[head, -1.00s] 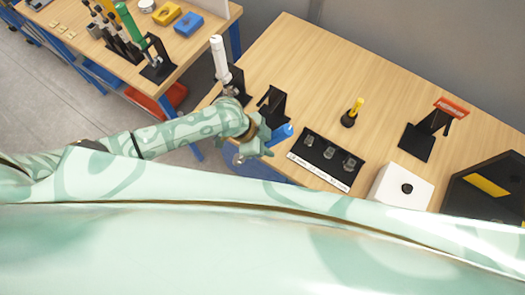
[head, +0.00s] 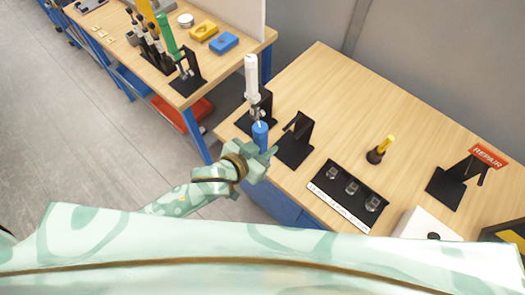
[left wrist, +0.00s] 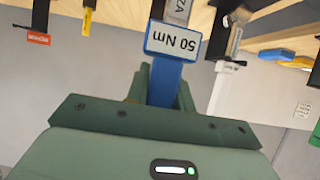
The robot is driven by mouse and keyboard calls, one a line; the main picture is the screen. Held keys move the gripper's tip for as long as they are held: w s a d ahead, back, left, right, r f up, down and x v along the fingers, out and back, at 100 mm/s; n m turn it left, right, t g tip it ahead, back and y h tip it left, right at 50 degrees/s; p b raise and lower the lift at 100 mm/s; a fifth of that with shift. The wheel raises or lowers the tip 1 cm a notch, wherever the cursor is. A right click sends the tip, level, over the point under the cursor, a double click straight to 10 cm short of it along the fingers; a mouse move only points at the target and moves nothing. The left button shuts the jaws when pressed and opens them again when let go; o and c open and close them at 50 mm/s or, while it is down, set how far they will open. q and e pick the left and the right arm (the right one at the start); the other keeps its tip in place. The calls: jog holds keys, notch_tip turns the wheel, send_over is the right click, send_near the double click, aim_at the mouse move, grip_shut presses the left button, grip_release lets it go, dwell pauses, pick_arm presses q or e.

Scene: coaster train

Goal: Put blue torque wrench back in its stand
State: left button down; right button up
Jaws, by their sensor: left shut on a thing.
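The blue torque wrench (head: 260,136) is in my left gripper (head: 263,158), near the table's left front edge. Its blue handle points up in the head view; its lower part is hidden by the gripper. In the left wrist view the wrench (left wrist: 165,82) sits between the fingers of the left gripper (left wrist: 160,95), with an upside-down "50 Nm" label. An empty black stand (head: 296,142) is just right of the wrench, apart from it. My right gripper is not in view.
A white-handled wrench (head: 251,78) stands in a black holder behind. A black socket tray (head: 340,203), yellow screwdriver (head: 383,147) and red-signed "REPAIR" stand (head: 453,183) are to the right. A second table (head: 210,85) holds green and yellow tools. Bare wood lies behind the empty stand.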

pick_arm(q)
jog(key=shift+w+d+r+b, duration=0.15)
jog(key=shift+w+d+b, duration=0.15)
jog(key=shift+w+d, duration=0.6)
jog(key=shift+w+d+r+b, duration=0.2)
jog(key=shift+w+d, duration=0.45)
jog(key=shift+w, duration=0.45)
jog(key=shift+w+d+f, duration=0.1)
jog(key=shift+w, duration=0.05)
jog(key=w+d+b, duration=0.2)
jog(key=w+d, duration=0.3)
jog(key=w, duration=0.2)
jog(key=shift+w+d, duration=0.3)
jog(key=shift+w, duration=0.05)
dwell(1.2)
jog(key=shift+w, duration=0.1)
jog(key=shift+d+p, duration=0.1)
jog(key=shift+p, duration=0.25)
dwell(0.3)
jog(key=shift+f+b, duration=0.45)
jog(key=shift+f, duration=0.35)
dwell(1.1)
